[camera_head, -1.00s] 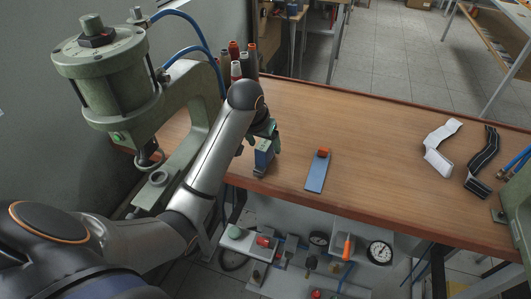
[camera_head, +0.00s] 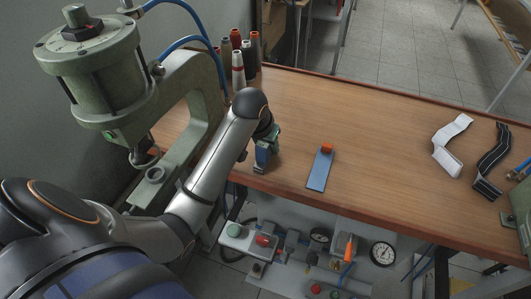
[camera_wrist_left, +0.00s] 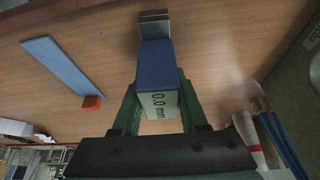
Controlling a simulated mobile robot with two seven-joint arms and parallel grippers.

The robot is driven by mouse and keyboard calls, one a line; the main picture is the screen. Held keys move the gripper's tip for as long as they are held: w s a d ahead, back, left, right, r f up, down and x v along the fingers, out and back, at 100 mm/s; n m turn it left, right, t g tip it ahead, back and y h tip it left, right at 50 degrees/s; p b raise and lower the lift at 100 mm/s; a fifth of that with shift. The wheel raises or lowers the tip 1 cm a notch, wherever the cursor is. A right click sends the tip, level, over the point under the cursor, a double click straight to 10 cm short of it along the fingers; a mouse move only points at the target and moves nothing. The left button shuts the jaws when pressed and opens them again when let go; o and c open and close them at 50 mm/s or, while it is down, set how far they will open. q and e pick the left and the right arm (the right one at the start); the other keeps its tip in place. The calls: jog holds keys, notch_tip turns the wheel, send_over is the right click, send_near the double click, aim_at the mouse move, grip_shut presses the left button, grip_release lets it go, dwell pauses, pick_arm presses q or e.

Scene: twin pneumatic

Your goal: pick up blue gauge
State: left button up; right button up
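The blue gauge (camera_head: 262,157) is a small upright blue block with a grey metal foot, near the front edge of the wooden bench. My right gripper is not in view.
A blue strip (camera_head: 320,170) with an orange block (camera_head: 327,148) lies right of the gauge. A green press (camera_head: 185,120) and thread cones (camera_head: 238,65) stand left. White (camera_head: 447,150) and black (camera_head: 490,165) strips lie at the right. The bench (camera_head: 385,150) between is clear.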

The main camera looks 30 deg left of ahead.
pick_arm(q)
grip_shut()
jog(key=shift+w+r, duration=0.1)
jog(key=shift+r, duration=0.1)
dwell(0.4)
